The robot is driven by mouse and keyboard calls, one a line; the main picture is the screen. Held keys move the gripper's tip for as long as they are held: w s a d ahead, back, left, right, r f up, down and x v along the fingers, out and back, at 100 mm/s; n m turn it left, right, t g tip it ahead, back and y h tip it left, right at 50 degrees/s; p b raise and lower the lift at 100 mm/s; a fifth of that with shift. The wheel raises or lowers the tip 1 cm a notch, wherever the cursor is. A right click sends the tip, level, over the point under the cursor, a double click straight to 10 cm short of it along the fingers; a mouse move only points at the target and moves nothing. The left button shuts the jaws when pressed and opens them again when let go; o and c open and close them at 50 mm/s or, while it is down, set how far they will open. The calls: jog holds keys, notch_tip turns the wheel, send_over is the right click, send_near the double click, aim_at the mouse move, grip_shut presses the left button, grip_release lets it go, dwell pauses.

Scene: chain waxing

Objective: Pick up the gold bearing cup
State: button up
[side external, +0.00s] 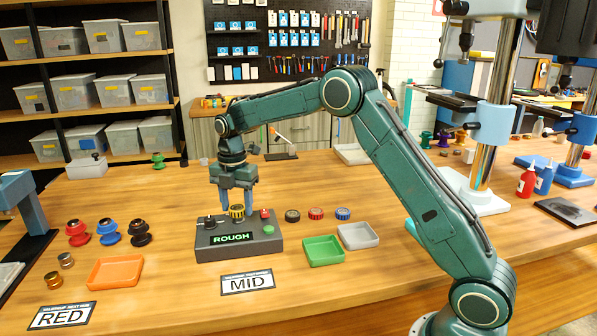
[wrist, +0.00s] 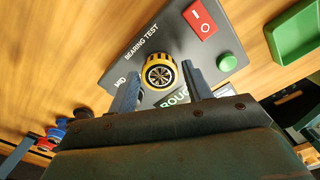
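The gold bearing cup (side external: 237,212), yellow with black ribs, sits upright on top of the dark grey bearing test box (side external: 215,240). In the wrist view the cup (wrist: 158,72) shows its round spoked end, with the box (wrist: 125,62) around it. My gripper (side external: 237,207) points straight down over the box. Its blue fingers are open, one on each side of the cup; in the wrist view my gripper (wrist: 163,76) shows gaps between both fingers and the cup. The box's green display (side external: 233,237) reads ROUGH.
Several coloured bearings (side external: 315,213) stand right of the box, behind a green tray (side external: 323,251) and a grey tray (side external: 358,236). Left are red, blue and black spools (side external: 108,231), an orange tray (side external: 115,271) and copper-coloured rings (side external: 52,281). A MID sign (side external: 247,282) lies in front.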

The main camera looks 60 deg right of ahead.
aim_at(237, 207)
jog(key=c, duration=0.6)
jog(key=shift+r, duration=0.1)
jog(key=shift+c, duration=0.2)
notch_tip(237, 207, up, 20)
dwell(0.4)
dwell(0.6)
